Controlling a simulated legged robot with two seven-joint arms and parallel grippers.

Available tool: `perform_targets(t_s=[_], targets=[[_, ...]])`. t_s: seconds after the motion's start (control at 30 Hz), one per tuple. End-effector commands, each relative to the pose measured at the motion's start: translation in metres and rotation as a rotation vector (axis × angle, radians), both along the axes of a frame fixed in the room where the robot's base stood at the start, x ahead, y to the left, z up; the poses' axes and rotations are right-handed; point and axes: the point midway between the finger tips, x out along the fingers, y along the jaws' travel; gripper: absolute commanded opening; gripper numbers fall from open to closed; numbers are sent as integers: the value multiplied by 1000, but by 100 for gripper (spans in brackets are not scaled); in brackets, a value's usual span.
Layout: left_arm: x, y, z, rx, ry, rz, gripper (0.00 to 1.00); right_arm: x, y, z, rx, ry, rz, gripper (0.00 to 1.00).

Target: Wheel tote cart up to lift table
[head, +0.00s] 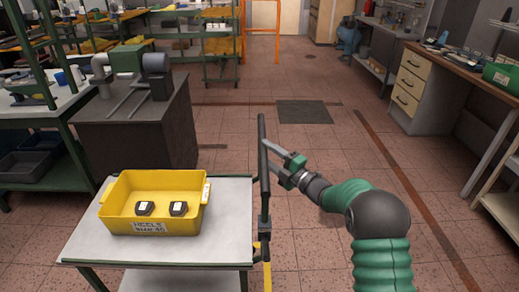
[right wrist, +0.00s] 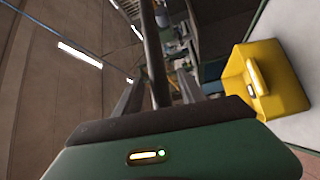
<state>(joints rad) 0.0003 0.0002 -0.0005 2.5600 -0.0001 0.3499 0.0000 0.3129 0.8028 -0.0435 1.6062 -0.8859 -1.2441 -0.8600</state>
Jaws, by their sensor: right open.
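The tote cart (head: 230,228) has a pale top and a dark green frame, and stands at the lower left of the head view. A yellow tote (head: 120,217) labelled HEELS sits on it with two dark blocks inside; the tote also shows in the right wrist view (right wrist: 283,85). The cart's dark handle bar (head: 263,150) runs along its right side. My right gripper (head: 274,163) is open beside the bar. In the right wrist view the bar (right wrist: 154,55) lies between the fingers in the picture; contact cannot be told. My left gripper is out of view. I cannot identify the lift table.
A dark cabinet (head: 140,140) with a machine on it stands just beyond the cart. A green-framed bench (head: 45,100) is at left, a drawer bench (head: 420,85) at right. An orange frame (head: 262,30) stands far back. The tiled floor (head: 330,140) ahead is clear around a dark mat (head: 304,112).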

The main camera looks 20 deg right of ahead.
Motion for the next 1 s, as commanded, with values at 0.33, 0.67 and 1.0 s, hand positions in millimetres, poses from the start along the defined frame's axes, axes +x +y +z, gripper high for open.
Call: perform_targets(t_s=[0.33,0.67,1.0], targets=[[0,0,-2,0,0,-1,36,31,14,4,2,1,-3,47],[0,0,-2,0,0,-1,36,31,16,4,0,2,-2,26],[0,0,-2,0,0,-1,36,31,14,2,1,4,-4,0]])
